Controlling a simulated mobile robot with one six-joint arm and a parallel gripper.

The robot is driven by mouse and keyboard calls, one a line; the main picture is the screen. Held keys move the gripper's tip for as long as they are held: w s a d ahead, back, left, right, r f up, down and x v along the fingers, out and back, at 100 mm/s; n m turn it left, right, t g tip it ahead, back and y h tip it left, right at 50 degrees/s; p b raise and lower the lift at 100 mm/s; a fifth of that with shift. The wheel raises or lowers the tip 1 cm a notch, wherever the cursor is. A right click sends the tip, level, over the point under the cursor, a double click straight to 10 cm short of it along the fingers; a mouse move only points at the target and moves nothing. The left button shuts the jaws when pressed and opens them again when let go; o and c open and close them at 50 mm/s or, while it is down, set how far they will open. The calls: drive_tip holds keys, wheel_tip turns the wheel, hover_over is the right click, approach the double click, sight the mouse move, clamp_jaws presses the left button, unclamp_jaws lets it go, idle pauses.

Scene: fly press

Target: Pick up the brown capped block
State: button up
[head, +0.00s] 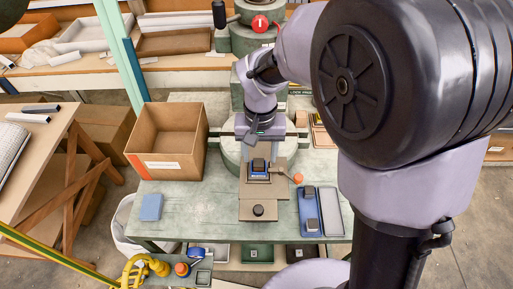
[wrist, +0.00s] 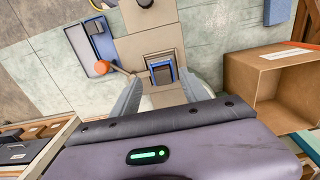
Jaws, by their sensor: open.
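A small block (head: 258,164) with a dark top sits in a blue holder on the tan slide plate of the press, in the middle of the head view. In the wrist view its top (wrist: 162,75) looks brown-grey, with blue around it; I cannot tell for sure that it is the brown capped one. My gripper (wrist: 161,80) is open and empty. In the wrist view its two fingers lie to either side of the block, seemingly above it. In the head view my gripper (head: 258,141) is just behind the block, partly hiding the press.
A blue tray (head: 308,207) with two dark blocks lies to the right, beside a grey tray (head: 330,212). An orange-ended lever (head: 297,178) stands near the slide. An open cardboard box (head: 168,145) and a blue pad (head: 151,207) are on the left. Bare tabletop lies between.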

sight(259, 166)
drive_tip(key=shift+f, duration=0.55)
wheel_tip(259, 166, down, 4)
drive_tip(key=b, duration=0.2)
drive_tip(key=shift+w+f+b, duration=0.1)
drive_tip(key=shift+f+b, duration=0.15)
drive_tip(key=shift+b, duration=0.05)
drive_tip(key=shift+w+a+f, duration=0.1)
drive_tip(key=shift+c, duration=0.8)
clamp_jaws()
